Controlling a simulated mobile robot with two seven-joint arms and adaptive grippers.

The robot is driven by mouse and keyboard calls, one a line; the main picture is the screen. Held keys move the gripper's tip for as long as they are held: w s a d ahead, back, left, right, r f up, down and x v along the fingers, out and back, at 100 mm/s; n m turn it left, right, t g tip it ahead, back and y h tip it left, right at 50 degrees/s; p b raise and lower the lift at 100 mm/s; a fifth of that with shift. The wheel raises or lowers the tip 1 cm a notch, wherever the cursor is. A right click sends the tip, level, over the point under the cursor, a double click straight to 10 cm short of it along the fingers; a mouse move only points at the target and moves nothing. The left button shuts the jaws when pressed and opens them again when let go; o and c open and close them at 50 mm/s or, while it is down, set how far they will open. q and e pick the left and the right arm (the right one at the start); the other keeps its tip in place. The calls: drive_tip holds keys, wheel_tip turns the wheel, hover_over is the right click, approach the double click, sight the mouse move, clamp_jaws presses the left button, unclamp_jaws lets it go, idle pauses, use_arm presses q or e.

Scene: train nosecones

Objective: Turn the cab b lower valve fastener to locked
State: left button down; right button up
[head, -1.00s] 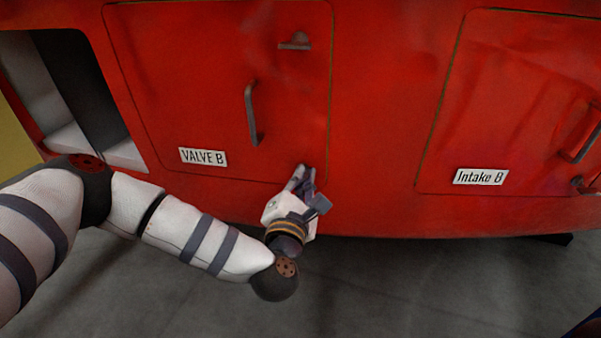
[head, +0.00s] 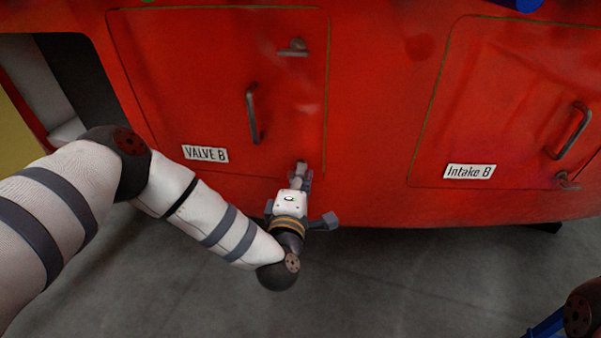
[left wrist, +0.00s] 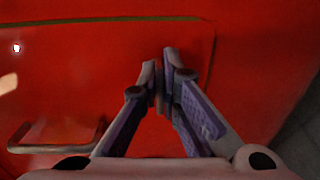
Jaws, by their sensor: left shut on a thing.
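The red VALVE B panel (head: 190,80) fills the left middle of the head view. Its lower fastener (head: 301,164) is at the panel's bottom right corner and is mostly hidden by my left gripper (head: 302,174). That gripper is shut on the fastener from below. In the left wrist view the two fingers of the left gripper (left wrist: 160,75) come close together against the red surface. How far the fastener is turned cannot be told. The upper valve fastener (head: 293,47) is a small grey handle near the panel's top right. My right gripper is not in view.
A grey bar handle (head: 252,115) stands out from the VALVE B panel, left of the gripper; it also shows in the left wrist view (left wrist: 58,132). The Intake B panel (head: 500,100) is to the right with its own handle (head: 572,132) and lower fastener (head: 567,180).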

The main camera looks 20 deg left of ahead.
use_arm(q)
drive_tip(key=shift+m, duration=0.3)
idle(0.4)
drive_tip(key=c, duration=1.8)
unclamp_jaws()
drive_tip(key=s, duration=0.4)
drive_tip(key=s+d, duration=0.1)
drive_tip(key=s, duration=0.7)
drive_tip(key=shift+d, duration=0.35)
drive_tip(key=shift+w, duration=0.1)
